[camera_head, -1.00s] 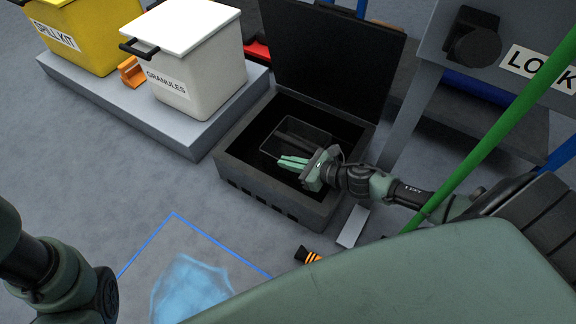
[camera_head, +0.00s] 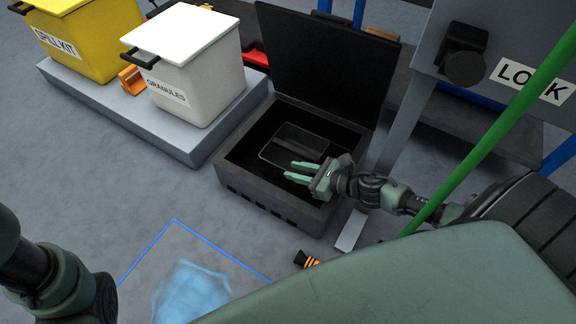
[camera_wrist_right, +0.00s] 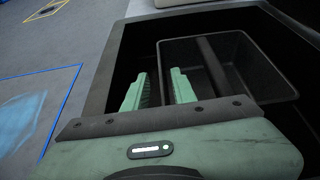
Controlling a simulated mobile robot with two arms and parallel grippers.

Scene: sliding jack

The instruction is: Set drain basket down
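The black drain basket (camera_head: 284,155), a rectangular tray with a bar across it, sits inside the dark open box (camera_head: 265,208). Its hollow and bar also show in the right wrist view (camera_wrist_right: 240,65). My right gripper (camera_head: 300,172) is open and empty at the basket's near right side, inside the box opening. In the right wrist view its green fingers (camera_wrist_right: 158,88) are apart, and the basket's near wall appears between them; contact cannot be told. Of my left arm only links show at the lower left; its gripper is out of view.
The box's lid (camera_head: 318,60) stands open behind it. A white granules bin (camera_head: 190,85) and a yellow spill kit bin (camera_head: 75,45) stand on a grey platform (camera_head: 190,143). A green pole (camera_head: 495,145) crosses the right. A blue puddle (camera_head: 190,292) lies within blue floor lines.

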